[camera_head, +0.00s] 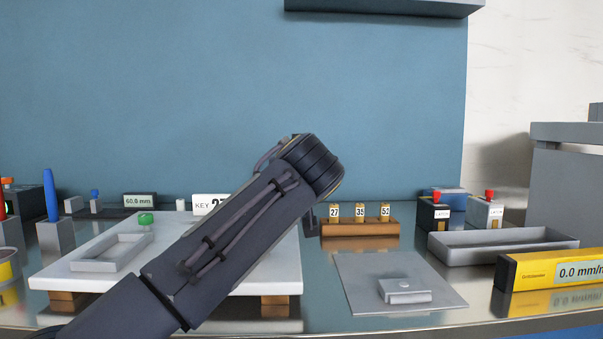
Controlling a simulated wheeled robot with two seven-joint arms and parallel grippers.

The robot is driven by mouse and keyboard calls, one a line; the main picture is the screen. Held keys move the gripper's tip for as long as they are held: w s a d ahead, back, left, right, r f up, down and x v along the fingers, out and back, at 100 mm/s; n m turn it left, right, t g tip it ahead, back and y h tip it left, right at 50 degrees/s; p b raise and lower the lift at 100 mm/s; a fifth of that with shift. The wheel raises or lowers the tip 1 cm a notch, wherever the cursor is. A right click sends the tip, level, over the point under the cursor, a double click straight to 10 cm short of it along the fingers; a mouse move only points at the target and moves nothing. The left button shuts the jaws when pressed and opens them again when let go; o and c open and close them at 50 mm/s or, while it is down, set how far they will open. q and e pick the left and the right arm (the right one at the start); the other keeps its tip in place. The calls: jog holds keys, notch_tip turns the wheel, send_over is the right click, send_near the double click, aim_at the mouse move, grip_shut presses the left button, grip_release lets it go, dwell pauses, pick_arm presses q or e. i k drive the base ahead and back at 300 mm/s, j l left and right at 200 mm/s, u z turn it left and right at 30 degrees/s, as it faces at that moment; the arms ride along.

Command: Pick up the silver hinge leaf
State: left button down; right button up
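A small silver metal piece (405,291) with a round spot on top lies on the flat grey plate (365,275) at the front right; it looks like the hinge leaf. My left arm comes in from the lower left and crosses the middle of the view. Only a small dark part of what seems to be my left gripper (309,220) shows below the wrist, left of and behind the silver piece and apart from it. Its fingers are mostly hidden by the arm. My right gripper is not in view.
A white board (58,273) on wooden blocks carries a grey frame (76,266) and lies partly behind my arm. A wooden block with number tags (345,230) stands behind the plate. A grey tray (500,256) and a yellow gauge (520,272) are at the right.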

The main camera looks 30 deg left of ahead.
aim_at(401, 291)
jog(key=k+l, duration=0.8)
jog(key=k, duration=0.05)
